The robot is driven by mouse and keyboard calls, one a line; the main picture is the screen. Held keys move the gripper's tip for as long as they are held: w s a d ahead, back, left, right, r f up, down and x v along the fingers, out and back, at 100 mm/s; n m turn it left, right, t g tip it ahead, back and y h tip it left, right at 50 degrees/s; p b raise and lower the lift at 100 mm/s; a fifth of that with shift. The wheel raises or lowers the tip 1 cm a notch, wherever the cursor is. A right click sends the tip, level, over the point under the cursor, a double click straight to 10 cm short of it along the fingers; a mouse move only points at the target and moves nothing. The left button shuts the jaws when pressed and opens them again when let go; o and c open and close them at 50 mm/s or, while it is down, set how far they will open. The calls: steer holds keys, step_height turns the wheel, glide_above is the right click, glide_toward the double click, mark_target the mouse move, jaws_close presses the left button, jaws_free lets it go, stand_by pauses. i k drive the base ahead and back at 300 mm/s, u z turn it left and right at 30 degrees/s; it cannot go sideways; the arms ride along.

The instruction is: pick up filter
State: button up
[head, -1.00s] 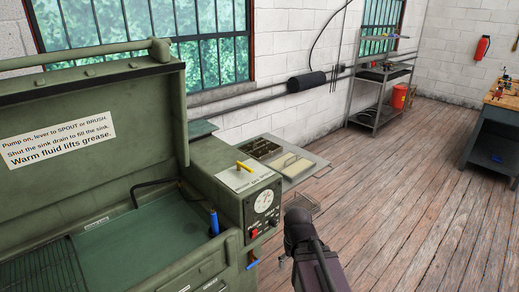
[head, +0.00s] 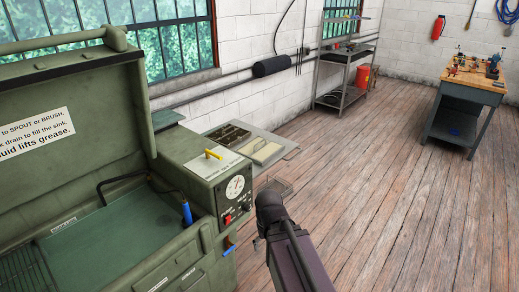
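I cannot make out a filter for certain. The grey tray unit (head: 291,149) beside the washer has a dark compartment (head: 228,135) and a pale panel (head: 266,152) with a handle; their contents are too small to tell. My gripper (head: 270,203) is in the lower middle, at the end of my dark arm, just right of the washer's control box. Its fingers are not clear, so I cannot tell whether it is open or shut. A thin wire frame (head: 284,187) shows just beyond it; I cannot tell whether they touch.
The green parts washer (head: 90,95) with raised lid fills the left; its control box (head: 205,178) stands close to my arm. A workbench (head: 461,120) with small parts is at the right. A shelf rack (head: 345,75) stands at the back wall. The wooden floor between is clear.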

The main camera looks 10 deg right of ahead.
mark_target(228, 135)
steer(key=z, duration=0.05)
steer(key=k, duration=1.35)
steer(key=z, duration=0.5)
steer(key=i, duration=0.9)
steer(key=z, duration=0.8)
steer(key=i, duration=1.6)
steer(key=z, duration=0.25)
